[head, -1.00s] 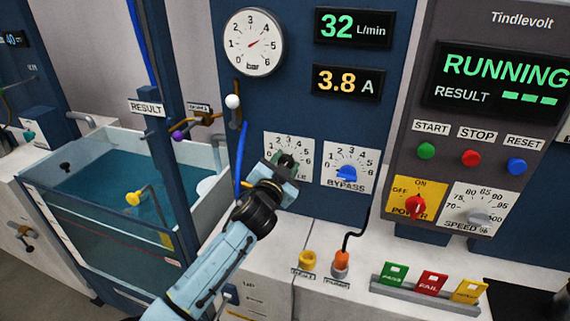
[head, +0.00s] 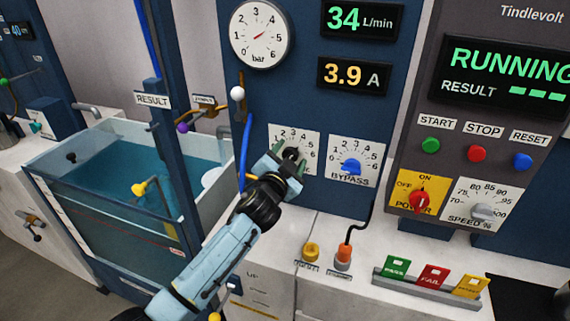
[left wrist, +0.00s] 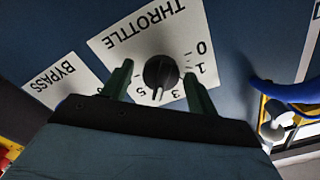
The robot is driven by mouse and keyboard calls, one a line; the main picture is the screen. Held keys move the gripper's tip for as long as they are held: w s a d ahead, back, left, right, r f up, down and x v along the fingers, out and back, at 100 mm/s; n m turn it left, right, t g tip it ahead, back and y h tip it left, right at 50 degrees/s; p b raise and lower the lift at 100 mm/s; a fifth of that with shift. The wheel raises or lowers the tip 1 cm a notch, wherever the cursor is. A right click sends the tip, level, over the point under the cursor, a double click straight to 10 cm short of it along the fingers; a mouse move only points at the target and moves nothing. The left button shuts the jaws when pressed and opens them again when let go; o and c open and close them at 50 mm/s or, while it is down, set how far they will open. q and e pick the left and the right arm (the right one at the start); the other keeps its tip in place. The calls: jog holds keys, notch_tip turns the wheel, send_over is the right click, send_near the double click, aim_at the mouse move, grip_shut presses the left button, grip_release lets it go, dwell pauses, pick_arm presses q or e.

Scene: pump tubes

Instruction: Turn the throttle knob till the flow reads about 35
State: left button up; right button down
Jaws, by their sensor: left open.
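The black throttle knob (left wrist: 161,73) sits on its white dial plate (left wrist: 120,43) in the left wrist view, with its pointer between 3 and 5. In the head view the knob (head: 291,154) is partly hidden by my left gripper (head: 293,164). In the left wrist view the open fingers (left wrist: 160,88) stand on either side of the knob, with gaps between them and it. The flow display (head: 361,20) reads 34 L/min. My right gripper is not in view.
The blue bypass knob (head: 350,167) is close on the right. A pressure gauge (head: 260,34) and an amp display (head: 353,76) reading 3.9 are above. A blue hose (head: 246,150) runs just left of the throttle plate. The control screen (head: 508,78) reads RUNNING.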

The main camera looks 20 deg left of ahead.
pick_arm(q)
jog(key=s, duration=1.3)
jog(key=shift+a+p, duration=0.25)
jog(key=shift+p, duration=0.05)
jog(key=shift+s, duration=0.1)
